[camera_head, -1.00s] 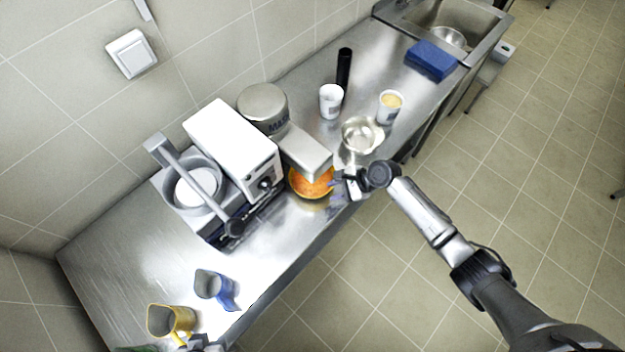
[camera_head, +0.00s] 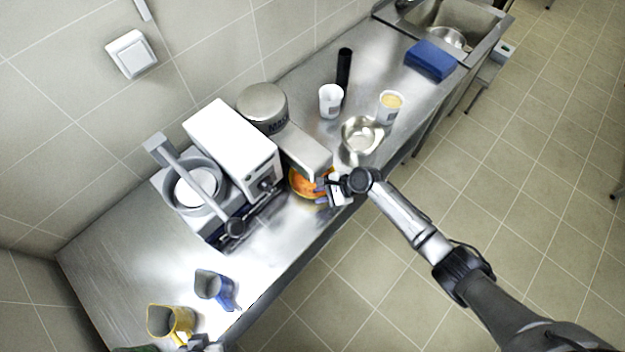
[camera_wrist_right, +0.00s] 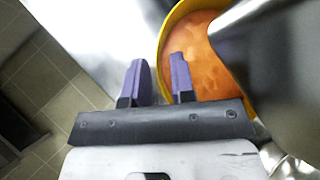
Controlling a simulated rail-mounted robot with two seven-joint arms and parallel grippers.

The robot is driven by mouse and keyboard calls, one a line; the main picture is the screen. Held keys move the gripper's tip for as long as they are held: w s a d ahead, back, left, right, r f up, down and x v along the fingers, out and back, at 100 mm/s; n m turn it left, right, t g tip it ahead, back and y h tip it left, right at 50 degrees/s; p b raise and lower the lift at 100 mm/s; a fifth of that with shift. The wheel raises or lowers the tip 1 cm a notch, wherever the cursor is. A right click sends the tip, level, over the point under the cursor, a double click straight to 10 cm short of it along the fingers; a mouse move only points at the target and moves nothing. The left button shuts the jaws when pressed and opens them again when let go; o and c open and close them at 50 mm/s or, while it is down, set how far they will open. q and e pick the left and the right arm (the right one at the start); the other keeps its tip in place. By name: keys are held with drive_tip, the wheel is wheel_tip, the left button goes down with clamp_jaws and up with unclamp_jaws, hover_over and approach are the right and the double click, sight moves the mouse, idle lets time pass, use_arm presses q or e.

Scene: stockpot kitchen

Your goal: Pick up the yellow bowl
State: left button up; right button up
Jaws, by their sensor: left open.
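The yellow bowl (camera_head: 299,192), with orange food in it, stands on the steel counter partly beneath a grey metal box-shaped part. My right gripper (camera_head: 322,190) is at the bowl's front right side. In the right wrist view the bowl's yellow rim (camera_wrist_right: 164,42) passes between the fingers of my right gripper (camera_wrist_right: 160,80). One purple finger is outside the bowl, the other over the orange food. The fingers are apart; whether they touch the rim I cannot tell. My left gripper (camera_head: 203,343) shows at the bottom edge beside a yellow jug (camera_head: 170,320), mostly cut off.
The grey box-shaped part (camera_head: 304,152) overhangs the bowl closely. A white machine (camera_head: 232,148) stands left of it. A metal pan (camera_head: 361,136), a white cup (camera_head: 330,100) and a tub (camera_head: 390,105) are behind. A blue jug (camera_head: 213,287) stands at the front. The counter between jug and bowl is clear.

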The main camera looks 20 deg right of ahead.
clamp_jaws()
drive_tip(key=shift+r, duration=0.1)
idle(0.3)
